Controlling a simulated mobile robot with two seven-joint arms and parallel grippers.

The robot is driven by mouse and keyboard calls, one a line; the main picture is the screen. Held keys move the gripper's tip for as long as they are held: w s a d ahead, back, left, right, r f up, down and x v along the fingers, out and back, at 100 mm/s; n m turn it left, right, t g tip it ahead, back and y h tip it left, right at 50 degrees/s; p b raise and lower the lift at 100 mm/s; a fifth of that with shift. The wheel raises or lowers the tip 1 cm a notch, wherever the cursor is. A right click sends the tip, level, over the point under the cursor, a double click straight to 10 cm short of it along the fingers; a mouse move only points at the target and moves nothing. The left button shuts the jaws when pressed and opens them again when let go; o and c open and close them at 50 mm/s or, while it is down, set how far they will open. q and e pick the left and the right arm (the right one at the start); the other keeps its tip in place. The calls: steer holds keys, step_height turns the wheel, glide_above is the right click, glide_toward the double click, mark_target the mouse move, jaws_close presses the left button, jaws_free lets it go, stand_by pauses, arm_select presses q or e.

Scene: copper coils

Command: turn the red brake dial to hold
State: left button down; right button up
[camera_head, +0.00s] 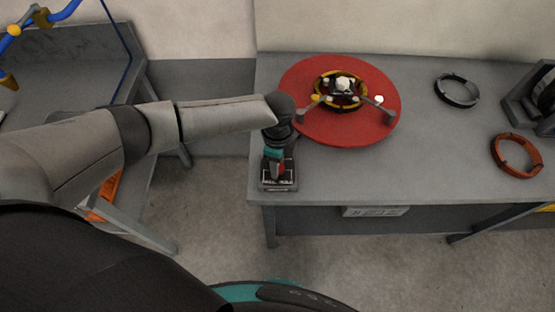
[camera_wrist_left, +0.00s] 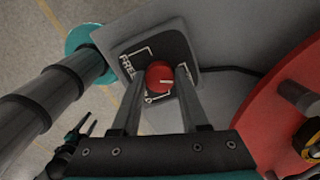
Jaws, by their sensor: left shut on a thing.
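The red brake dial (camera_wrist_left: 160,75) sits on a dark control box (camera_wrist_left: 178,44) with white lettering that reads "FREE" on its left part in the left wrist view. A white pointer mark shows on the dial. My left gripper (camera_wrist_left: 160,82) is shut on the dial, one finger on each side of it. In the head view the box (camera_head: 278,185) stands at the front left corner of the table, and my left gripper (camera_head: 276,165) reaches down over it, hiding most of the dial.
A red turntable (camera_head: 310,125) with a yellow and black hub (camera_head: 341,90) lies behind and right of the box. A black coil ring (camera_head: 457,90) and a copper coil ring (camera_head: 516,154) lie on the grey table (camera_head: 420,150). A dark cable runs from the box.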

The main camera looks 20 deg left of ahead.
arm_select(q)
steer(key=m, duration=0.5)
steer(key=shift+m+p, duration=0.3)
steer(key=shift+p, duration=0.05)
steer(key=m, duration=0.6)
steer(key=shift+m, duration=0.4)
steer(key=shift+c, duration=2.1)
jaws_free()
step_height(320, 180, up, 15)
steer(key=shift+r+p, duration=0.15)
steer(key=shift+p, duration=0.3)
